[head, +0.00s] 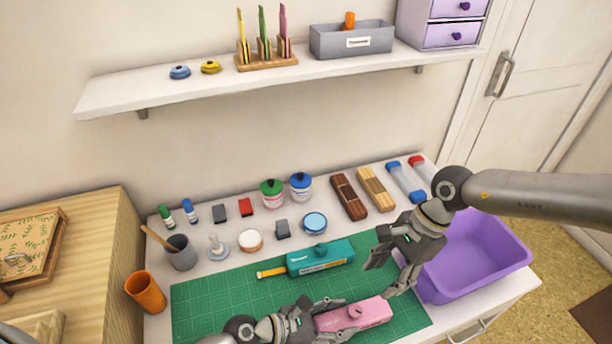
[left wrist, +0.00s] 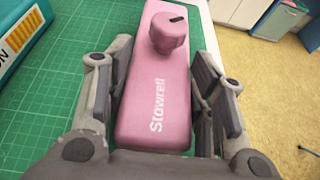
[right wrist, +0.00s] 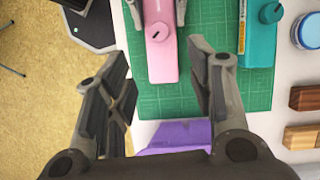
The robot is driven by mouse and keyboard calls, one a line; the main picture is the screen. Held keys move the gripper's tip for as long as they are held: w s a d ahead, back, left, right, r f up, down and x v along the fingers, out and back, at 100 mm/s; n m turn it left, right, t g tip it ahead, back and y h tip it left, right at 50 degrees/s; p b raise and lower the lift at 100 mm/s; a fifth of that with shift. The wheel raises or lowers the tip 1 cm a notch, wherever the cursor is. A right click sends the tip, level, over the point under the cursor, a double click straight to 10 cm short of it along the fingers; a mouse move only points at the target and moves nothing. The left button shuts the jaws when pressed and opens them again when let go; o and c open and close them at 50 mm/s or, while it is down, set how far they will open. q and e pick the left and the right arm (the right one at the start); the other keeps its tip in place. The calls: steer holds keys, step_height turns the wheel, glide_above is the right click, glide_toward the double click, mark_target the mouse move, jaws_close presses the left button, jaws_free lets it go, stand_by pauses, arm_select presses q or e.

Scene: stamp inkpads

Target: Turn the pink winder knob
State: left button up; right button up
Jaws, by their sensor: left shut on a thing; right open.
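The pink winder (head: 368,315) lies on the green cutting mat near the table's front, with its pink knob (head: 354,311) on top. In the left wrist view the knob (left wrist: 169,32) stands near the far end of the body, and "Stowrell" is printed along the body (left wrist: 158,110). My left gripper (head: 325,318) is shut on the pink winder's body at the end away from the knob. My right gripper (head: 388,278) is open and empty, above and to the right of the winder. In the right wrist view the knob (right wrist: 158,32) shows beyond the fingertips, slightly left.
A teal winder (head: 320,257) lies on the mat (head: 215,300) behind the pink one. A purple bin (head: 478,262) stands at the right, close to my right arm. Inkpads, jars and blocks line the back of the table; a shelf (head: 280,78) hangs above.

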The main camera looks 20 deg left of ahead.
steer(key=w+a+r+m+t+y, duration=0.1)
steer(key=w+a+r+m+y, duration=0.2)
steer(key=a, duration=0.3)
steer(key=w+a+r+m+t+y, duration=0.2)
steer(key=w+a+r+m+y, duration=0.1)
steer(key=a+m, duration=0.3)
steer(key=w+a+r+m+t+y, duration=0.2)
steer(key=w+a+r+m+y, duration=0.1)
steer(key=a, duration=0.5)
steer(key=shift+w+r+m+y, duration=0.3)
steer(key=shift+w+r+m, duration=0.3)
steer(key=shift+r+m, duration=0.5)
steer(key=shift+r, duration=0.15)
